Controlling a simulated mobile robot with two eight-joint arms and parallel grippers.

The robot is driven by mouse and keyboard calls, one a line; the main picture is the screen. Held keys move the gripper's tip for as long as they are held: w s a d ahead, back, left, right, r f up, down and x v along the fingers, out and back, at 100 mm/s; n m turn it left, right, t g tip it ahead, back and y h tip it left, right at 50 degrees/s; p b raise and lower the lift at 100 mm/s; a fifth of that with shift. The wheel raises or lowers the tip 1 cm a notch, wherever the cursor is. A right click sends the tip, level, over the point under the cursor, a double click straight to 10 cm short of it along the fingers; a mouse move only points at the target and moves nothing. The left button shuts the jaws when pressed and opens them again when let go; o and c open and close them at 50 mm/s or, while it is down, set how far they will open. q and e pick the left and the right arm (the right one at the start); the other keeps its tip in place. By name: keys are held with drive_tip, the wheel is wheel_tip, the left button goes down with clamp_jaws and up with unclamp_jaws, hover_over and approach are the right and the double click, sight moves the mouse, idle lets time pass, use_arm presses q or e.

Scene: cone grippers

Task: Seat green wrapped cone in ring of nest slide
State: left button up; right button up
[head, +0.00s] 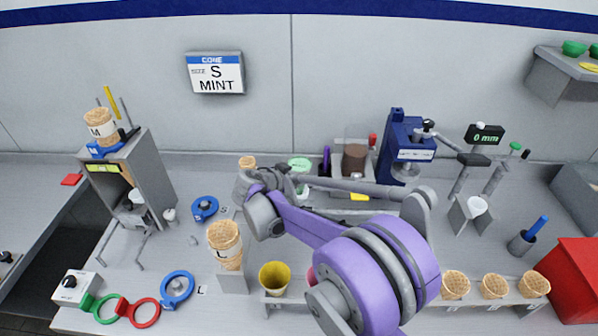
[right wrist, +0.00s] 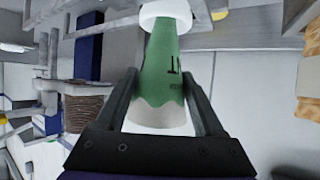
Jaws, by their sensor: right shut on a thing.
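The green wrapped cone (right wrist: 165,70) lies between the two fingers of my right gripper (right wrist: 165,105) in the right wrist view. Its wide pale end is near the palm, and its narrow end points away. A white ring (right wrist: 166,13) shows at the narrow end; how deep the tip sits in it cannot be told. In the head view my right gripper (head: 275,180) is at the middle of the counter, partly hidden by my own arm. The cone cannot be made out surely there. Which part is the nest slide is unclear. My left gripper is not in view.
A cone marked L (head: 226,244) stands in a holder left of my arm, beside a yellow cup (head: 274,278). A blue press (head: 404,150) and a brown-filled jar (head: 355,160) stand at the back. Several cones (head: 493,287) line the front right, by a red box (head: 575,280).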

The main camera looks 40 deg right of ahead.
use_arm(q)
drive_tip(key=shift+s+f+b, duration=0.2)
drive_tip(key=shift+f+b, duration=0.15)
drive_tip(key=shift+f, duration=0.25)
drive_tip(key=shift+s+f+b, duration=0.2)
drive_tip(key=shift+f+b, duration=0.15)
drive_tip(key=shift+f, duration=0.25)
use_arm(e)
drive_tip(key=shift+f, duration=1.7)
drive_tip(key=o, duration=0.9)
drive_tip(key=shift+v, duration=3.8)
